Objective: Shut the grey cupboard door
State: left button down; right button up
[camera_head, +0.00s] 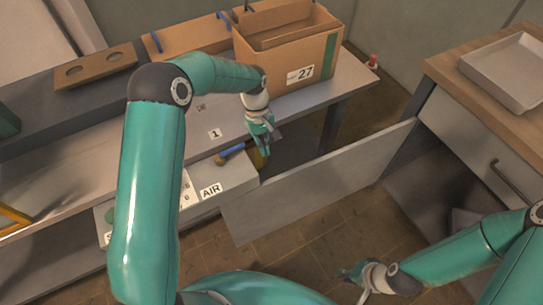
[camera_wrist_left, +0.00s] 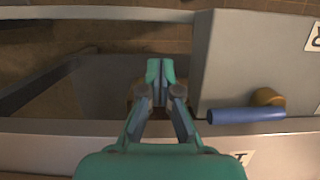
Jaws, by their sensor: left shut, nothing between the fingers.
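The grey cupboard door (camera_head: 320,190) stands wide open, reaching from the left side of the wooden-topped cupboard (camera_head: 450,115) across to the grey box labelled AIR. The cupboard's dark interior shows below its drawer. My left gripper (camera_head: 262,148) is shut and empty, above and behind the door's free end, by the bench's front edge; I cannot tell whether it touches anything. Its closed fingers (camera_wrist_left: 160,75) show in the left wrist view. My right gripper (camera_head: 352,273) is low in front of the door, apart from it, too small to judge its jaws.
A blue-handled tool (camera_head: 232,152) lies beside my left gripper, on the AIR-labelled box (camera_head: 225,185); its handle (camera_wrist_left: 245,115) also shows in the wrist view. A cardboard box marked 27 (camera_head: 320,50) stands on the bench. A grey tray (camera_head: 510,75) sits on the cupboard top.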

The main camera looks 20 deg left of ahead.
pick_arm(q)
jog(key=d+x, duration=0.1)
jog(key=x, duration=0.8)
jog(key=shift+p, duration=0.3)
pick_arm(e)
jog(key=shift+a+r, duration=0.15)
jog(key=shift+r, duration=0.2)
pick_arm(q)
jog(key=shift+w, duration=0.1)
